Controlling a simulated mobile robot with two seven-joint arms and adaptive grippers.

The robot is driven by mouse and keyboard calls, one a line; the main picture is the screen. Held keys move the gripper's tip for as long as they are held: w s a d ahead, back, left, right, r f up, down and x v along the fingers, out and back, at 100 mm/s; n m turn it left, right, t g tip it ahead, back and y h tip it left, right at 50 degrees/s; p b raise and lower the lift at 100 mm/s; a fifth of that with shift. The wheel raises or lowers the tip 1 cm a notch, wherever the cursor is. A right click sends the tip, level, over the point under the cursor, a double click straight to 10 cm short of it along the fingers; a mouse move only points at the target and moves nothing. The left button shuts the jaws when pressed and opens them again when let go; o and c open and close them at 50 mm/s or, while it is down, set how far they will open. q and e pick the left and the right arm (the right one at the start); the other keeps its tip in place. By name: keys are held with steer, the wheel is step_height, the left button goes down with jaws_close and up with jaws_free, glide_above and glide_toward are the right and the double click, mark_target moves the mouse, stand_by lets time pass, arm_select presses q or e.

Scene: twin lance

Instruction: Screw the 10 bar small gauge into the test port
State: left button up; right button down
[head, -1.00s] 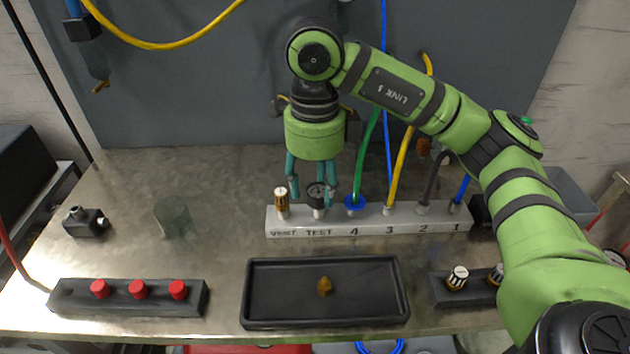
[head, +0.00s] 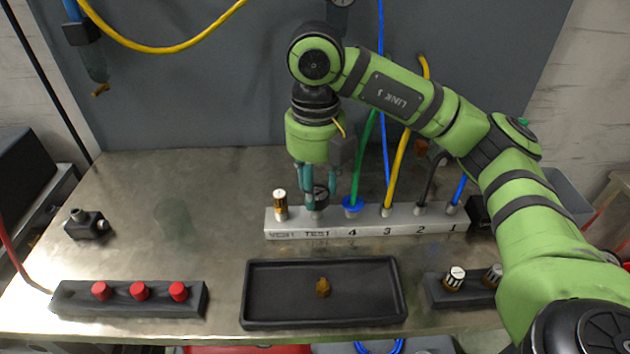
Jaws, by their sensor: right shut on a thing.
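My right gripper (head: 318,192) points down over the grey manifold block (head: 400,223). Its teal fingers are shut on a small dark round gauge (head: 321,198), which is upright at the position labelled TEST. The fingers partly hide the gauge, and I cannot tell how deep its thread sits in the test port (head: 317,213). A brass-and-white fitting (head: 280,203) stands to its left at the vent position. A blue collar with a green hose (head: 353,204) stands close to its right at position 4. My left gripper is not in view.
Yellow, black and blue hoses rise from ports 3, 2 and 1. A rack with red caps (head: 140,291) is front left, and a dark fitting (head: 87,224) lies far left. The left-middle table is clear.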

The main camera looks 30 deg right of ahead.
steer(key=m, duration=0.4)
steer(key=shift+d+m+p, duration=0.1)
steer(key=shift+m+p, duration=0.2)
steer(key=shift+m, duration=0.1)
steer(key=m, duration=0.4)
steer(key=shift+m+p, duration=0.3)
steer(key=shift+p, duration=0.05)
steer(key=c, duration=1)
jaws_free()
steer(key=shift+m, duration=0.3)
steer(key=shift+o, duration=0.2)
steer(key=shift+w+f, duration=0.1)
steer(key=shift+w, duration=0.05)
steer(key=shift+o, duration=0.4)
steer(key=o, duration=0.5)
step_height(320, 180, up, 12)
steer(key=shift+r, duration=0.1)
